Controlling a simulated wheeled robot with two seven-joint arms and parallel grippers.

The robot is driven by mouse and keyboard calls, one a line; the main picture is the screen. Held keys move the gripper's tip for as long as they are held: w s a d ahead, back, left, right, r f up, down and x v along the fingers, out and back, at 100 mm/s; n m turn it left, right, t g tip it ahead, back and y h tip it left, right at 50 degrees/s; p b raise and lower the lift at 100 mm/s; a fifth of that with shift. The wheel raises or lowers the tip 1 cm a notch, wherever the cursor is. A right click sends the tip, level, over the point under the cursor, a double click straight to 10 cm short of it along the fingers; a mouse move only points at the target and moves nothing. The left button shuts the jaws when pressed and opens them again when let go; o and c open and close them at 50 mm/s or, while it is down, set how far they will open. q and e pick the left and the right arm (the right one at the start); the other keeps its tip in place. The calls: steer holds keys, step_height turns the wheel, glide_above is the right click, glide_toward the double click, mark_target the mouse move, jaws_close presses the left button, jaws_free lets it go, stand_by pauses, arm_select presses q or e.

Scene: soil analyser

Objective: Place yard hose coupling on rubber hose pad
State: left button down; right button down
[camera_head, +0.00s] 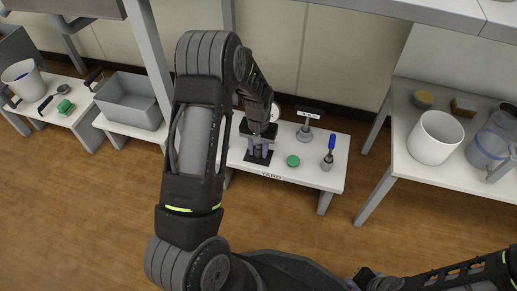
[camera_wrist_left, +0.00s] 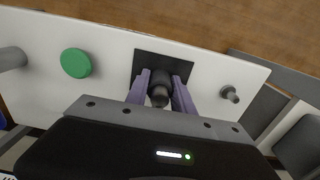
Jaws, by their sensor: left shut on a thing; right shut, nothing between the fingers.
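The yard hose coupling (camera_wrist_left: 160,88) is a dark grey, stubby cylinder. In the left wrist view it stands between the purple fingers of my left gripper (camera_wrist_left: 161,92), which are shut on it. The black square rubber hose pad (camera_wrist_left: 148,60) lies on the white table directly beneath; whether the coupling touches it, I cannot tell. In the head view my left gripper (camera_head: 259,151) points down over the black pad (camera_head: 253,158), and the coupling is mostly hidden by the fingers. My right gripper is not visible; only parts of my right arm show at bottom right.
The white table (camera_head: 318,177) marked "YARD" also holds a green disc (camera_head: 293,161), a blue-handled tool (camera_head: 331,148) and a grey stand with a sign (camera_head: 305,132). A side table at right carries a white bucket (camera_head: 434,138). A grey bin (camera_head: 130,100) stands left.

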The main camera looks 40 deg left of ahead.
arm_select(q)
steer(key=c, duration=1)
jaws_free()
step_height(320, 180, up, 8)
steer(key=p, duration=0.3)
steer(key=shift+f, duration=0.15)
